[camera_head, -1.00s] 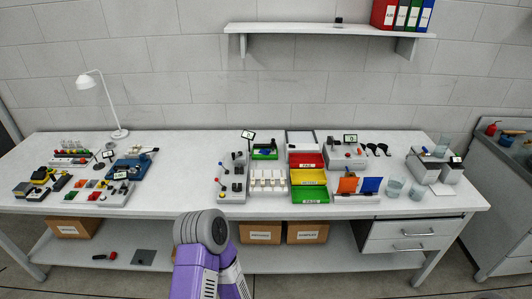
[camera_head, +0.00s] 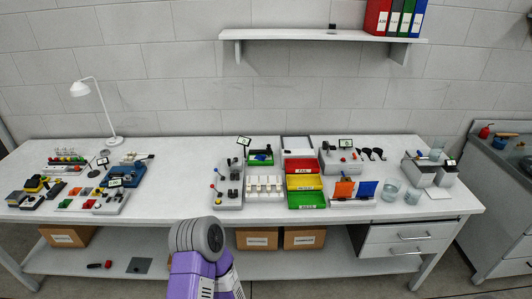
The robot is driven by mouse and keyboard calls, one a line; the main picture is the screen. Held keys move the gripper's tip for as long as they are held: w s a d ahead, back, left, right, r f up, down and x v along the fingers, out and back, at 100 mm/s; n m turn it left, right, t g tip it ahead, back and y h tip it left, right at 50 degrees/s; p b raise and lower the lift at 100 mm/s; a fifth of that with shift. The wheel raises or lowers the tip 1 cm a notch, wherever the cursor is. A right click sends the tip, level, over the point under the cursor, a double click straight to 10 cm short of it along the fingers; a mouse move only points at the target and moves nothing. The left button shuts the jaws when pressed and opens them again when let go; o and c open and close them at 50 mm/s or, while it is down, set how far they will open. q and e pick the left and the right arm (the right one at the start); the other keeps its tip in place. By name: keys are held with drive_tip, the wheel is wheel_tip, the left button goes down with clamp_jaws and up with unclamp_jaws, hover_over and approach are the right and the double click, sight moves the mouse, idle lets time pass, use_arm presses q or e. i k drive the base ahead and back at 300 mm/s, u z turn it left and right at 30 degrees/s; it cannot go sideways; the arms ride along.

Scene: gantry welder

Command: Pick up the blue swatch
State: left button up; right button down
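A blue swatch (camera_head: 367,189) stands upright in a white holder (camera_head: 352,203) on the right half of the bench. An orange swatch (camera_head: 344,190) stands in the same holder, to the left of the blue one. One of my arms, purple with a grey round joint, rises at the bottom centre, in front of the bench's front edge. No gripper fingers show, and neither of my grippers is in view.
Red, yellow and green trays (camera_head: 307,200) stand left of the holder, and clear cups (camera_head: 390,189) stand close on its right. The bench top (camera_head: 420,213) is bare at the front right. A wall shelf (camera_head: 320,36) hangs above.

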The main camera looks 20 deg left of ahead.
sight(258, 157)
drive_tip(key=z, duration=0.3)
drive_tip(key=i, duration=1)
drive_tip(key=u, duration=2.1)
